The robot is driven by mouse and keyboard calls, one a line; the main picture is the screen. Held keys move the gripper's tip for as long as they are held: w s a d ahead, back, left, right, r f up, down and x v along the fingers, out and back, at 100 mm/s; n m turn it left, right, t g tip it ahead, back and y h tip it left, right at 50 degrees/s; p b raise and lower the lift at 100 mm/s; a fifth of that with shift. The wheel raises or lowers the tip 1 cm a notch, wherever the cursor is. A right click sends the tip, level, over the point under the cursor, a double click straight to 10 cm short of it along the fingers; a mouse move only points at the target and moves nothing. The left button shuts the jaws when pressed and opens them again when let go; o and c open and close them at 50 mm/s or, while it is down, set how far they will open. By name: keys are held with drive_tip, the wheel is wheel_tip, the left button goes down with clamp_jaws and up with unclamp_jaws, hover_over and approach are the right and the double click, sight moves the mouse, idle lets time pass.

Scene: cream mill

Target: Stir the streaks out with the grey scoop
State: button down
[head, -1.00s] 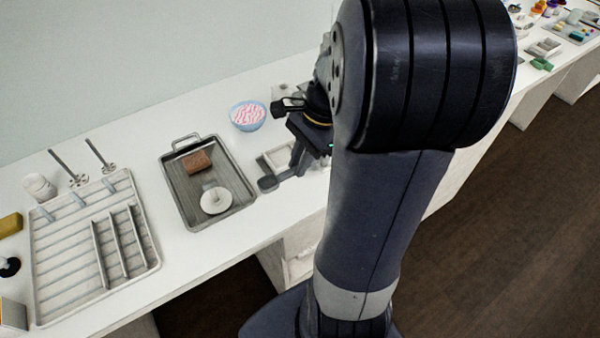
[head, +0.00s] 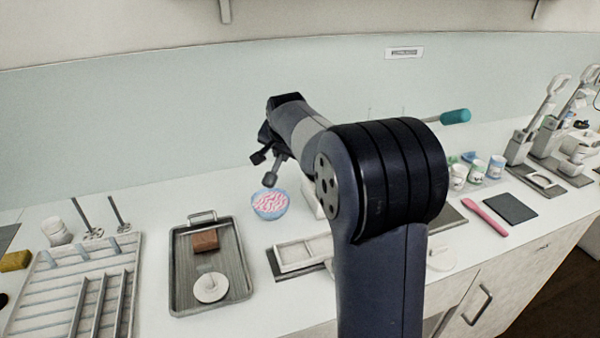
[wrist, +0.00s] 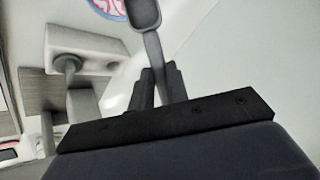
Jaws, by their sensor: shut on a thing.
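The grey scoop (head: 270,180) hangs head-down from my gripper (head: 267,153), just above the bowl in the head view. In the wrist view the scoop (wrist: 145,12) rises from between the fingers of my gripper (wrist: 158,84), which is shut on its handle. A light blue bowl (head: 268,216) stands on the white counter, holding pink and white streaked contents (head: 270,203). Part of the bowl (wrist: 115,8) shows at the top edge of the wrist view. I cannot tell whether the scoop is directly over the bowl or behind it.
A grey metal tray (head: 180,270) with a brown block (head: 205,240) and a white disc (head: 210,288) lies front-left of the bowl. A white divided tray (head: 303,254) lies front-right. A white rack (head: 40,300) is far left. The wall stands close behind.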

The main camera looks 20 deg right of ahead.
drive_tip(key=shift+f+b, duration=2.85)
drive_tip(key=shift+f, duration=0.85)
